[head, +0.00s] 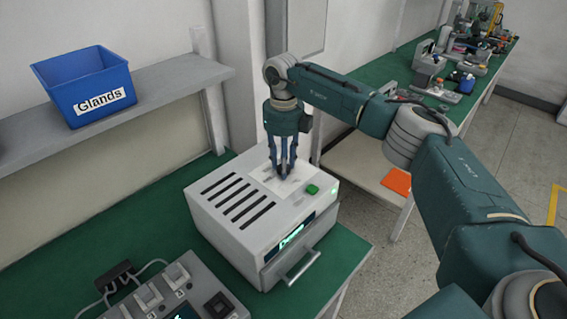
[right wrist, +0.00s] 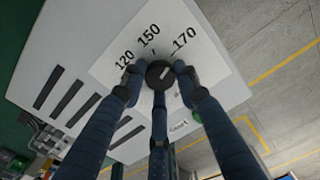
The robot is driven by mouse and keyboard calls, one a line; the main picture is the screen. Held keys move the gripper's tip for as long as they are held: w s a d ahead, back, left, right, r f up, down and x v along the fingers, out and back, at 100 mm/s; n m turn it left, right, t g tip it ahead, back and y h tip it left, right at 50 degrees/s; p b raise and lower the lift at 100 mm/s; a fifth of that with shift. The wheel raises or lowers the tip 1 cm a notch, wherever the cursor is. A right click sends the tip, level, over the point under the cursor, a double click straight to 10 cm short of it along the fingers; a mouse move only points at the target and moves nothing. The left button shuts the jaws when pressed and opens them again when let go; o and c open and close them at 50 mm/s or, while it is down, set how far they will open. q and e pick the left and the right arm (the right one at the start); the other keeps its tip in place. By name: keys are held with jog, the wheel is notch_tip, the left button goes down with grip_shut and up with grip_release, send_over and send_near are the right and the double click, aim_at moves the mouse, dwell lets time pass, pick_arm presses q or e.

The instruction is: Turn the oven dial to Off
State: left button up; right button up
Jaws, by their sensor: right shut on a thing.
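The oven (head: 215,195) is a light grey box on the green bench with a white dial plate (head: 262,176) on top. My right gripper (head: 284,173) points down at that plate and hides the dial in the head view. In the right wrist view, the dark round dial (right wrist: 159,73) sits between the fingers of my right gripper (right wrist: 160,80), which are shut on it. A pale line crosses the dial's face. The labels 120, 150 and 170 show around it; an Off label cannot be made out. My left gripper is out of view.
A green button (head: 312,189) is on the oven top close to the gripper, and a handle (head: 303,268) sticks out at its front. A switch box (head: 165,293) is at the lower left. A blue Glands bin (head: 85,87) stands on the shelf.

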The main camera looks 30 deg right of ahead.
jog(key=n+b, duration=0.1)
jog(key=n, duration=0.2)
jog(key=shift+n, duration=0.4)
jog(key=n, duration=0.3)
jog(key=shift+n, duration=0.4)
jog(key=n, duration=0.3)
jog(key=shift+w+r+b, duration=0.1)
jog(key=shift+b, duration=0.25)
jog(key=n, duration=0.8)
jog(key=shift+n, duration=0.3)
jog(key=n, duration=0.3)
jog(key=shift+n+b, duration=0.3)
jog(key=shift+n, duration=0.1)
jog(key=n, duration=0.6)
jog(key=shift+r+n, duration=0.1)
jog(key=shift+n, duration=0.3)
